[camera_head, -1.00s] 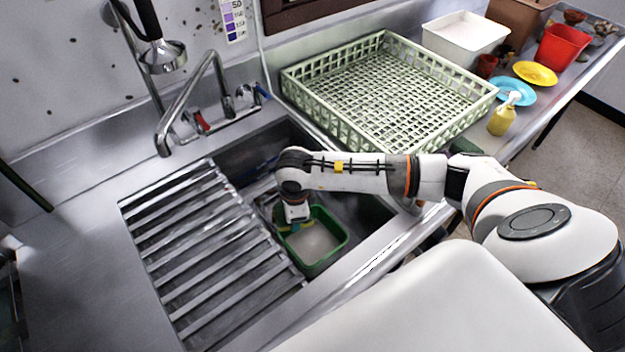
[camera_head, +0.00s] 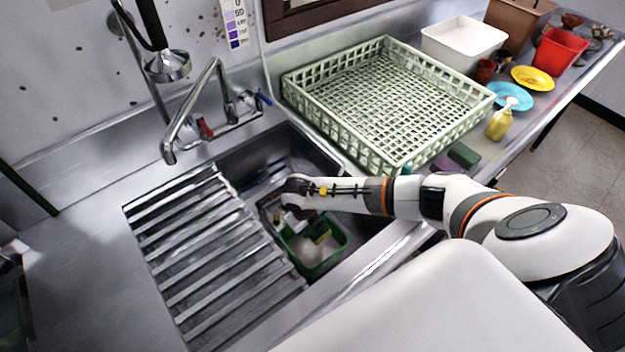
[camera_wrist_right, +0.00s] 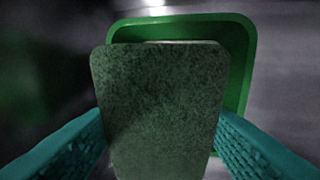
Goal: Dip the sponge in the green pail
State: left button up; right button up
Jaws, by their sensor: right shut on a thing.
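The green pail (camera_head: 338,256) stands in the sink basin, with pale liquid visible inside. My right gripper (camera_head: 310,222) reaches over the pail's far left side and is shut on the sponge. In the right wrist view the sponge's dark green face (camera_wrist_right: 160,100) fills the middle between the teal fingers (camera_wrist_right: 158,150). The pail's green rim (camera_wrist_right: 243,60) shows behind it. I cannot tell whether the sponge touches the liquid. My left gripper is not in view.
A slatted rack (camera_head: 205,255) covers the sink's left part. The faucet (camera_head: 190,115) stands behind it. A pale green crate (camera_head: 375,120) sits right of the sink, with a dark green block (camera_head: 464,155) near its corner. A yellow bottle (camera_head: 499,122) and plates are farther right.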

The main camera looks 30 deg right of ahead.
jog(key=b+x, duration=0.1)
jog(key=x, duration=0.1)
jog(key=shift+a+f+b, duration=0.2)
jog(key=shift+f+b, duration=0.2)
jog(key=shift+f, duration=0.05)
jog(key=b+x, duration=0.3)
jog(key=a+b+x, duration=0.1)
jog(key=b+x, duration=0.1)
jog(key=x, duration=0.1)
jog(key=a+b+x, duration=0.1)
jog(key=b+x, duration=0.2)
jog(key=shift+f+b, duration=0.35)
jog(key=shift+f, duration=0.1)
jog(key=shift+s+r, duration=0.1)
dwell(0.6)
jog(key=shift+d+r+p+v, duration=0.1)
jog(key=shift+d+p+v, duration=0.35)
jog(key=shift+p+v, duration=1.45)
jog(key=shift+d+r+p+v, duration=0.1)
jog(key=shift+d+p+v, duration=0.3)
jog(key=shift+p+v, duration=1.5)
jog(key=shift+d+r+p+v, duration=0.1)
jog(key=shift+d+p+v, duration=0.35)
jog(key=shift+p+v, duration=1.45)
jog(key=shift+r+b, duration=0.4)
jog(key=shift+b, duration=0.1)
